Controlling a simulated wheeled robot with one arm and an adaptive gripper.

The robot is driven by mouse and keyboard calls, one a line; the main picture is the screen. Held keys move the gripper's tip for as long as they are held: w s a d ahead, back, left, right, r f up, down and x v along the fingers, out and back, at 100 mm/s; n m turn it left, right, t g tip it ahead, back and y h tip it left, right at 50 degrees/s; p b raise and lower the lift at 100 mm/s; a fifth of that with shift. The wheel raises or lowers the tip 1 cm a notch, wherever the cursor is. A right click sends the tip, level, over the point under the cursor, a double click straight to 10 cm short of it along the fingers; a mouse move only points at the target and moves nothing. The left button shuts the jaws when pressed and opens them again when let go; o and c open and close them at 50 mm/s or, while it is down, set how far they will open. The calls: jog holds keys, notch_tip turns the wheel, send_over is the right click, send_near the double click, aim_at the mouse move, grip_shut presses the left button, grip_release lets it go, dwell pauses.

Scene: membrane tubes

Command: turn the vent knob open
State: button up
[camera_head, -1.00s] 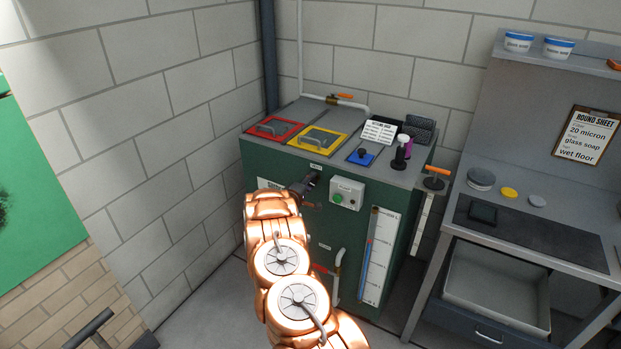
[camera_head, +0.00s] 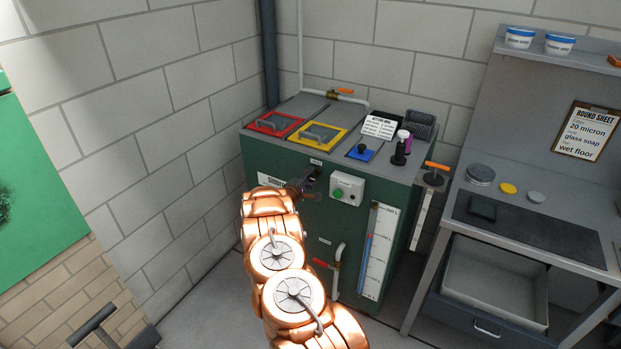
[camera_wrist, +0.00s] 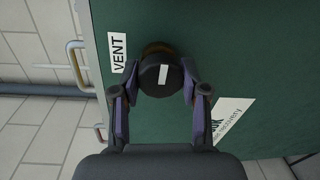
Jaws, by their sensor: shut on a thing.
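The vent knob (camera_wrist: 160,77) is a round black knob with a white mark on its face, on the front of the green cabinet (camera_head: 268,158). In the wrist view it sits beside the VENT label (camera_wrist: 119,53), and the white mark runs nearly up and down in that picture. My gripper (camera_wrist: 159,88) is shut on the knob, with one finger on each side of it. In the head view my gripper (camera_head: 303,186) reaches the upper front of the cabinet, and the knob is mostly hidden behind it.
A pump box with a green button (camera_head: 346,189) is close to the right of my gripper. Below are a red-handled valve (camera_head: 325,264) and a level gauge (camera_head: 377,250). A steel bench (camera_head: 462,208) stands at the right.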

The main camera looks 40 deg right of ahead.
jog(key=o, duration=1.1)
jog(key=shift+o, duration=0.2)
jog(key=shift+a, duration=0.1)
jog(key=f+v, duration=0.1)
jog(key=v, duration=1)
jog(key=shift+a+r, duration=0.4)
jog(key=shift+r, duration=0.1)
jog(key=shift+s, duration=0.1)
